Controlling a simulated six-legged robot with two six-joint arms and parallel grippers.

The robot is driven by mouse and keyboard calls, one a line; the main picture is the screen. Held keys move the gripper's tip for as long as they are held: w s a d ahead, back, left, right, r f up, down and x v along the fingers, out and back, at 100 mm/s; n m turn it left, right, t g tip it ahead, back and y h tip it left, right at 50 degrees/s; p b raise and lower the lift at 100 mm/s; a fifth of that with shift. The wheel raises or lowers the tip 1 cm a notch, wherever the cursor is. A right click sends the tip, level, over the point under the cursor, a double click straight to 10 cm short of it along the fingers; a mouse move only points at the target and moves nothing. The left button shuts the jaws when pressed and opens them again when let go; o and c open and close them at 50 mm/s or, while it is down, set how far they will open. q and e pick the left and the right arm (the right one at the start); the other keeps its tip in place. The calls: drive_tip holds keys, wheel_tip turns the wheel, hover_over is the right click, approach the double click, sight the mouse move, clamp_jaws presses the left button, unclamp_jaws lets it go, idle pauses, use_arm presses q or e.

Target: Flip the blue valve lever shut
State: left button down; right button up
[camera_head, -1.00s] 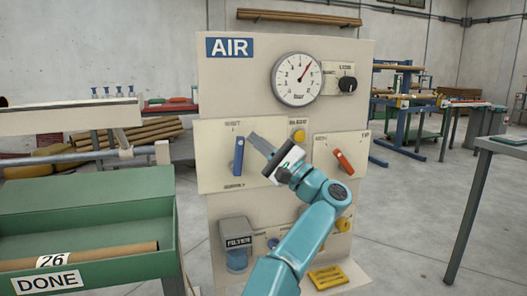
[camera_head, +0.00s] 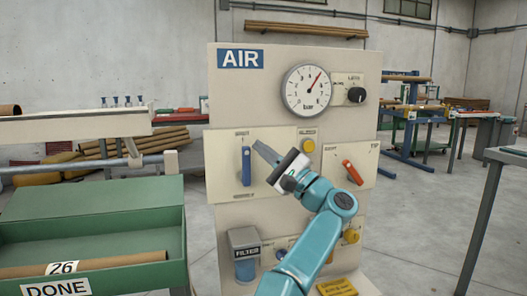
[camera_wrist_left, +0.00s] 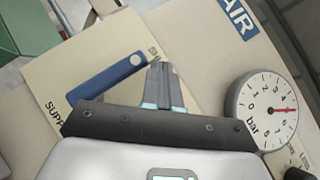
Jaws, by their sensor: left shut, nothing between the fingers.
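The blue valve lever (camera_head: 246,166) stands upright on the cream panel (camera_head: 222,185) under the AIR sign, along the line between its two printed labels. In the left wrist view the lever (camera_wrist_left: 103,82) shows as a long blue bar with a round pivot at one end, near the fingertips. My left gripper (camera_head: 258,146) is shut and empty, its fingertips just right of the lever's upper part. Its closed fingers (camera_wrist_left: 160,72) also show in the left wrist view. I cannot tell whether they touch the lever. My right gripper is not in view.
A round pressure gauge (camera_head: 306,91) and a black knob (camera_head: 356,95) sit above. A red lever (camera_head: 352,172) and a yellow button (camera_head: 308,146) are to the right. A filter (camera_head: 245,255) is below. A green DONE bin (camera_head: 110,215) stands at left.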

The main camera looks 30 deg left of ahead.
use_arm(q)
drive_tip(key=d+p, duration=0.2)
drive_tip(key=d, duration=1.1)
drive_tip(key=shift+s+f, duration=0.25)
drive_tip(key=shift+s, duration=0.1)
